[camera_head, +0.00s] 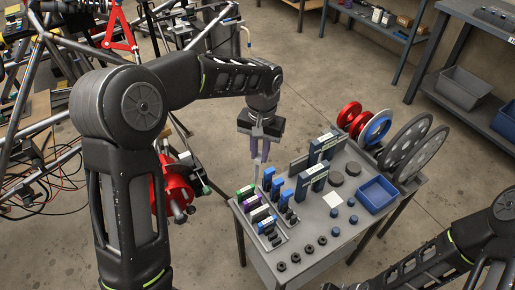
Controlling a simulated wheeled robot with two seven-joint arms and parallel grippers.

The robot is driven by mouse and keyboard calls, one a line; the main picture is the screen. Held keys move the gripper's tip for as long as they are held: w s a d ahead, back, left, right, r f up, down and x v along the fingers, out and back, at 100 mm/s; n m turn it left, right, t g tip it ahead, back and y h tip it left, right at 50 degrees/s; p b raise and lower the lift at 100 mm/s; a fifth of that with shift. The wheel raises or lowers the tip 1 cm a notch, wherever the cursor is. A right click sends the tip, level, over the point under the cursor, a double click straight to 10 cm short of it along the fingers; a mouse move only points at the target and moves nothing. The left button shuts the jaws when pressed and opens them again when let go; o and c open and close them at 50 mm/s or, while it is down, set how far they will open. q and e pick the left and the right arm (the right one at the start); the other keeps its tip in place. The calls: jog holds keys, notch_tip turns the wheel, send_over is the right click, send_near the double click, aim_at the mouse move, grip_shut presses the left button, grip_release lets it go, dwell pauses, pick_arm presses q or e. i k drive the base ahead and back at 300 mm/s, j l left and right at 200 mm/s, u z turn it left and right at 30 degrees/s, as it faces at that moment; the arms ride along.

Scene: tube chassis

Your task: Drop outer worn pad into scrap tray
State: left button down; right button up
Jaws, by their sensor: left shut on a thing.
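My left gripper (261,153) hangs from my left arm, pointing down, above the back left corner of the grey cart top (306,240). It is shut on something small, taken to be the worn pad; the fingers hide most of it. A blue open tray (376,195) sits at the right side of the cart, apart from the gripper; its inside looks empty. I cannot tell whether it is the scrap tray. My right arm (440,250) comes in at the lower right, and its gripper is out of view.
Grey trays at the cart's left hold several small coloured parts. Red, blue and grey wheels (413,150) line the back right. A tube chassis (60,70) stands left.

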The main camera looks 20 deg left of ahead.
aim_at(377, 194)
jog(key=l, duration=0.45)
jog(key=k+l, duration=0.1)
jog(key=l, duration=0.4)
jog(key=i+l, duration=0.1)
jog(key=l, duration=0.25)
jog(key=i+l, duration=0.15)
jog(key=l, duration=0.2)
jog(key=i+l+z, duration=0.1)
jog(key=l, duration=0.25)
jog(key=i+l, duration=0.1)
jog(key=l, duration=0.25)
jog(key=i+l, duration=0.1)
jog(key=i, duration=0.15)
